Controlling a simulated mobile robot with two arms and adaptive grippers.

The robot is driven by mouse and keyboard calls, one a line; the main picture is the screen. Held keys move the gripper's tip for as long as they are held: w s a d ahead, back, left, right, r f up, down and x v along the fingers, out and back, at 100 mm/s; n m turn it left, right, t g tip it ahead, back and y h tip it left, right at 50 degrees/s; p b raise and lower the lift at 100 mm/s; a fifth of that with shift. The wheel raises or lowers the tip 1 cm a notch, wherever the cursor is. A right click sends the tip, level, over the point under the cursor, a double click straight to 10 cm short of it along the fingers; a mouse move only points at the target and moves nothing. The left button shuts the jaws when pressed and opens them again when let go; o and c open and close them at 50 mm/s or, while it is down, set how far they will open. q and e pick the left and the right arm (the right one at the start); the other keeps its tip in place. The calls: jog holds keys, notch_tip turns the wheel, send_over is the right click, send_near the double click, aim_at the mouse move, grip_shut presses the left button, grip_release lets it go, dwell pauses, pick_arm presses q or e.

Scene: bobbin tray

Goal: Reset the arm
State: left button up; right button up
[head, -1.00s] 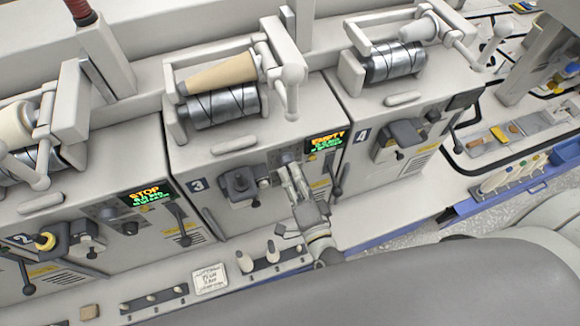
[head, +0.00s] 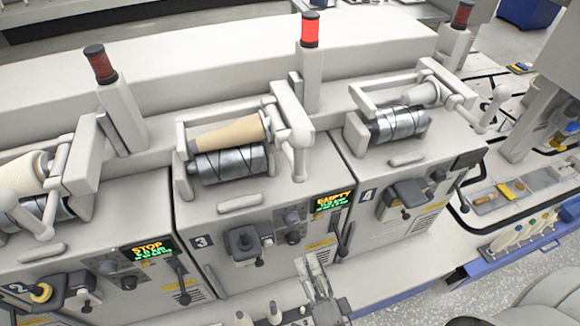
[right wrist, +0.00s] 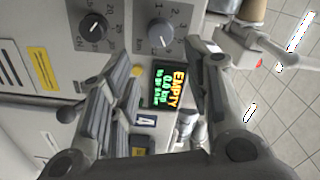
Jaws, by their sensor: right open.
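My right gripper (head: 314,268) is open and empty in front of the lower front of unit 3 (head: 215,270) in the head view. In the right wrist view its fingers (right wrist: 163,75) stand apart, with unit 3's EMPTY display (right wrist: 170,88) visible between them. That display also shows in the head view (head: 333,202). A tan cone (head: 228,134) lies above unit 3's dark grooved drum (head: 228,164), held in a light grey cradle arm (head: 290,125). My left gripper is out of view.
The lamp (head: 310,30) behind unit 3 glows red. The left unit's display (head: 147,250) reads STOP. Unit 4 (head: 400,215) stands to the right, holding a pale cone. Pegs (head: 275,313) stand on the front ledge. A tray with small items (head: 500,195) lies far right.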

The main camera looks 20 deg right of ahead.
jog(key=s+f+n+g+y, duration=0.1)
jog(key=s+f+n+g, duration=0.15)
jog(key=f, duration=0.65)
jog(key=s+d+f+n+g, duration=0.1)
jog(key=s+f+n+g, duration=0.2)
jog(key=f, duration=0.5)
jog(key=s+f+n+g+y, duration=0.1)
jog(key=f+n+g, duration=0.25)
jog(key=f, duration=0.55)
jog(key=s+d+f+n+g+h, duration=0.1)
jog(key=s+d+f+n+g, duration=0.2)
jog(key=s+f, duration=0.4)
jog(key=s+d+f+n+g+h, duration=0.1)
jog(key=s+d+f+n+g, duration=0.3)
jog(key=s+f, duration=0.4)
jog(key=s+d+g, duration=0.1)
jog(key=s+d, duration=0.1)
jog(key=s, duration=0.2)
jog(key=shift+s+f+h+b, duration=0.15)
jog(key=shift+s+h+b, duration=0.1)
jog(key=shift+h+b, duration=0.05)
jog(key=shift+c, duration=0.4)
